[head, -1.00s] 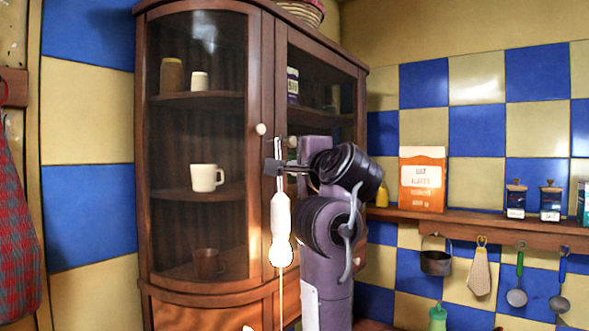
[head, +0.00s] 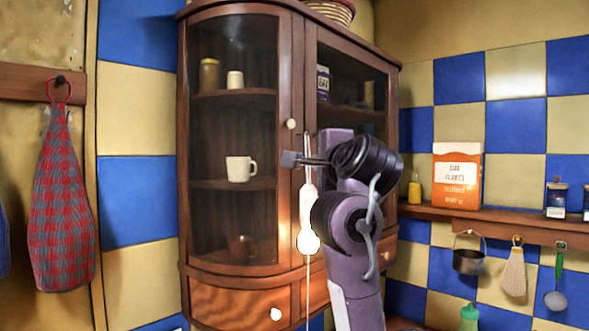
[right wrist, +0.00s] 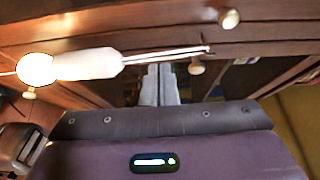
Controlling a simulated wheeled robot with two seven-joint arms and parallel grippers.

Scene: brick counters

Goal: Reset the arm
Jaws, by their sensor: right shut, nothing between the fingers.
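My right arm (head: 350,240) rises from the bottom of the head view, purple with black joints, in front of the wooden corner cabinet (head: 297,100). In the right wrist view, the grey fingers of my right gripper (right wrist: 160,85) are together and empty, pointing towards the cabinet. A white rod-like thing (head: 306,205) with a bright round end is upright just left of the arm. It also crosses the right wrist view (right wrist: 85,64), and I cannot tell what supports it. My left gripper is not in view.
The cabinet's glass doors look closed, with a white mug (head: 240,169) inside. A shelf (head: 500,224) to the right holds an orange box (head: 457,176), with utensils hanging below. A checked cloth (head: 63,205) hangs at the left.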

